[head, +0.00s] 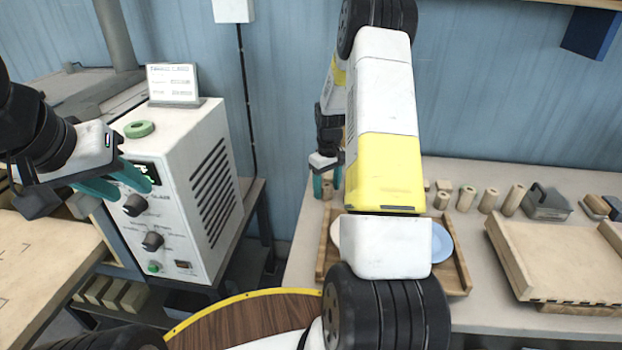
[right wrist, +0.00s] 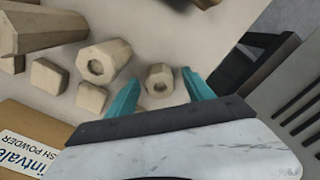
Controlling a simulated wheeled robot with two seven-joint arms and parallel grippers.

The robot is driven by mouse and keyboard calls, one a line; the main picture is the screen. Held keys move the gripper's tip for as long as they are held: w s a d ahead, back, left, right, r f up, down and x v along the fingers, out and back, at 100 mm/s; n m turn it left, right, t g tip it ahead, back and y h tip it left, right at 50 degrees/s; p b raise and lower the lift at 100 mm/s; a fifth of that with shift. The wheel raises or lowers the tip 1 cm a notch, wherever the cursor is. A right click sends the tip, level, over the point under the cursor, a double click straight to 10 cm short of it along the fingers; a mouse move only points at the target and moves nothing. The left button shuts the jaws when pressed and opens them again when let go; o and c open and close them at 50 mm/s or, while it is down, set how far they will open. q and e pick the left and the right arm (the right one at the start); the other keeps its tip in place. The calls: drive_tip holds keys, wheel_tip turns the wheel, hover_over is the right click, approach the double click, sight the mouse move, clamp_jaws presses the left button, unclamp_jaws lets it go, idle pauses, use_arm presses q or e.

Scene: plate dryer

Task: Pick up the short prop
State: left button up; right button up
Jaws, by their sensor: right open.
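A short wooden prop (right wrist: 160,79), faceted with a round hole in its end, stands between the fingertips of my right gripper (right wrist: 161,82) in the right wrist view. The fingers are open on either side of it, and I cannot tell whether either touches it. In the head view my right gripper (head: 328,180) is at the bench's left end, with a wooden piece (head: 327,190) partly showing between its fingers. My left gripper (head: 140,182) is open and empty in front of the white control box (head: 185,180).
A longer holed prop (right wrist: 103,62) and small wooden blocks (right wrist: 48,77) lie left of the fingers. A wooden tray (head: 460,268) with a blue plate (head: 442,244) is partly hidden by my right arm. More wooden props (head: 489,199) stand along the bench.

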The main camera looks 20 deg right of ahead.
drive_tip(key=shift+f, duration=0.15)
clamp_jaws()
